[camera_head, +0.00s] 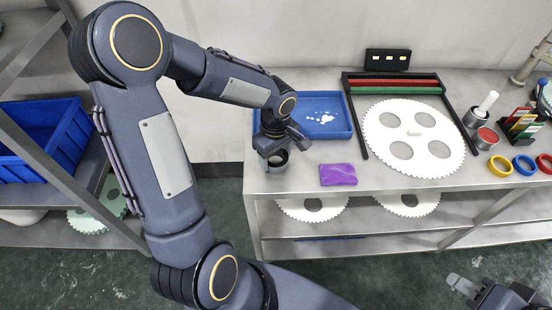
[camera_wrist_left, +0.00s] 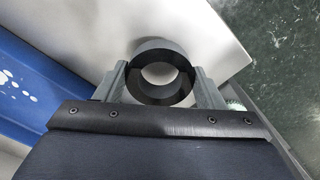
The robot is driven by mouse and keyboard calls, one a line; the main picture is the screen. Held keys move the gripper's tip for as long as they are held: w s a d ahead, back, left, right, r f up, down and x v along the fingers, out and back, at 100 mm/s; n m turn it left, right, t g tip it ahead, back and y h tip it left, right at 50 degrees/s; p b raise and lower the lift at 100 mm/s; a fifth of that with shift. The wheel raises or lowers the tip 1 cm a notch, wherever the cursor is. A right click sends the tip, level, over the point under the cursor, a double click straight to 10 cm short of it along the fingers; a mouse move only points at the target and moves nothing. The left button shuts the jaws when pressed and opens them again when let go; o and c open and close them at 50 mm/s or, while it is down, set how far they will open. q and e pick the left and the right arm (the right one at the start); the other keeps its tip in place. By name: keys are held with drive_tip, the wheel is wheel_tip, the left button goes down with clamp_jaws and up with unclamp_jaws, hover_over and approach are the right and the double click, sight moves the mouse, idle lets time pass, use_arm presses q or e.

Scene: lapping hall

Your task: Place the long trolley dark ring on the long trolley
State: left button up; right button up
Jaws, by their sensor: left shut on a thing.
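The dark ring (camera_head: 278,160) is a short black cylinder with a wide round hole. My left gripper (camera_head: 277,156) is shut on it, one finger on each side. In the left wrist view the ring (camera_wrist_left: 162,88) sits between the fingers. It is over the left end of a long steel bench with a lower shelf, which looks like the long trolley (camera_head: 300,178). Whether the ring touches the top cannot be told. My right gripper (camera_head: 472,290) shows only partly at the bottom right, away from the bench; its opening is unclear.
A blue tray (camera_head: 340,130) with white spots is close behind the ring. A purple block (camera_head: 338,174) lies to its right. A large toothed disc (camera_head: 445,160), a dark frame (camera_head: 352,115), and yellow (camera_head: 491,166), blue (camera_head: 516,165) and red rings lie further right.

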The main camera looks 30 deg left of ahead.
use_arm(q)
drive_tip(key=shift+f, duration=0.95)
drive_tip(key=shift+f, duration=0.1)
drive_tip(key=shift+f+b, duration=0.15)
drive_tip(key=shift+b, duration=0.15)
drive_tip(key=o, duration=1.1)
wheel_tip(320, 180, up, 12)
drive_tip(key=p, duration=0.1)
drive_tip(key=shift+s+d+r+m+t+h, duration=0.85)
drive_tip(key=shift+s+m, duration=1.2)
drive_tip(key=shift+s, duration=0.75)
drive_tip(key=shift+s+d+r+m+t+h, duration=0.45)
drive_tip(key=shift+s+r+m+t, duration=0.4)
drive_tip(key=shift+s+m, duration=1.6)
drive_tip(key=shift+s+d+r+m+t+h, duration=0.65)
drive_tip(key=shift+s+m+t, duration=0.7)
drive_tip(key=shift+s, duration=1.85)
